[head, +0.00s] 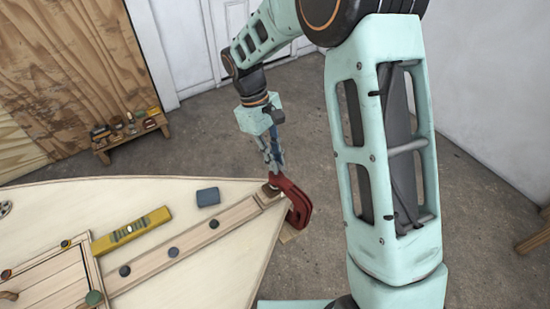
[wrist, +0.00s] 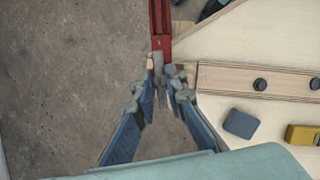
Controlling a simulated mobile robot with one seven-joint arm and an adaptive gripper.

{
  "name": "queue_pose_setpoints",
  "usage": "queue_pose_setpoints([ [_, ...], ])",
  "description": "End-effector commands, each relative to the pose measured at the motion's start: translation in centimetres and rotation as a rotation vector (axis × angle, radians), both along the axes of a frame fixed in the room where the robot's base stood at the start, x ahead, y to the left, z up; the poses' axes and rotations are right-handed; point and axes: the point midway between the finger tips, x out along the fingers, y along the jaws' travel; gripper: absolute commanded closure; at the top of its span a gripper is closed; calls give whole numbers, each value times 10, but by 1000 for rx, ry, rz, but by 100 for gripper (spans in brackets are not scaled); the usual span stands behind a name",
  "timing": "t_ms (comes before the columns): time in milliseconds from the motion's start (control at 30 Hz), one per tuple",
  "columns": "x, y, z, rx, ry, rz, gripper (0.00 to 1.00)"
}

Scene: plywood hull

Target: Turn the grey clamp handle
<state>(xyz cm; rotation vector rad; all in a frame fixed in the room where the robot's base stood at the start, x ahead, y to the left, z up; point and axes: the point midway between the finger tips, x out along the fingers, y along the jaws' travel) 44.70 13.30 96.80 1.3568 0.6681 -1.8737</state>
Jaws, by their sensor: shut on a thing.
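A red clamp (head: 298,202) grips the pointed end of the pale plywood hull (head: 215,265). In the wrist view the clamp (wrist: 160,22) shows as a red bar at the top, with its grey handle (wrist: 158,66) just below it. My gripper (head: 272,168) reaches down to the clamp from above. In the wrist view the blue fingers of my gripper (wrist: 162,82) are shut on the grey handle, one on each side. In the head view the fingers mostly hide the handle.
A yellow level (head: 130,230) and a blue-grey block (head: 207,197) lie on the hull, beside a wooden strip (head: 190,240) with dark knobs. A small wooden bench (head: 130,135) with small items stands by the back wall. The grey floor right of the hull is clear.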

Motion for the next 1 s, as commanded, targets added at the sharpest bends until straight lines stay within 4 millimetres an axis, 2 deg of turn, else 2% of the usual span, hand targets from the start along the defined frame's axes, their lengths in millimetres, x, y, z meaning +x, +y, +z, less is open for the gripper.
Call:
queue_pose_setpoints([
  [233, -3, -3, -4, -5, 11, -3, 100],
  [267, -3, -3, -4, -5, 11, -3, 85],
  [433, -2, -2, -2, -3, 6, -2, 67],
  [767, 0, 0, 2, 0, 1, -1, 67],
  [867, 3, 3, 12, 1, -2, -2, 67],
  [1000, 8, 10, 38, 0, -3, 0, 67],
])
